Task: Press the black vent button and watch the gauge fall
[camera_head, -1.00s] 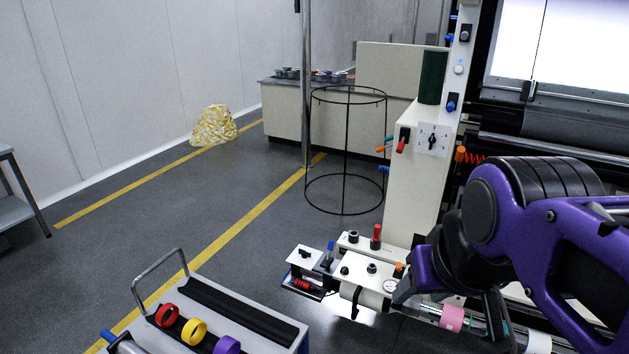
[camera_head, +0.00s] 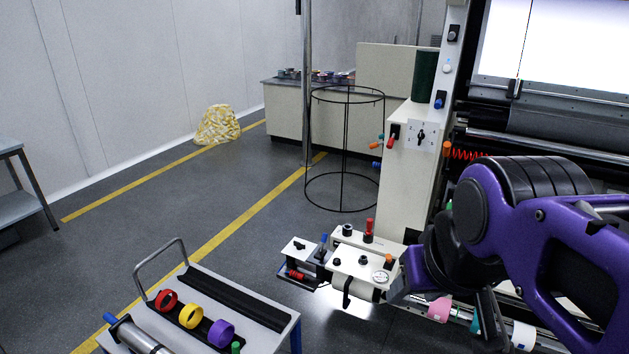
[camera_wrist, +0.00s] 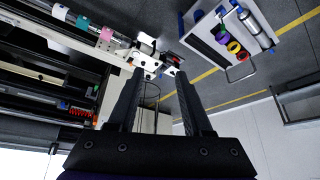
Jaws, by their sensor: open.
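A small white control unit (camera_head: 350,262) stands at the lower middle of the head view.
A cart (camera_head: 265,335) with red, yellow and purple rings stands at lower left. A black wire hoop frame (camera_head: 345,148) stands behind the unit. The white machine column (camera_head: 408,170) with switches rises beside my arm. Grey floor (camera_head: 150,240) is open at left.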

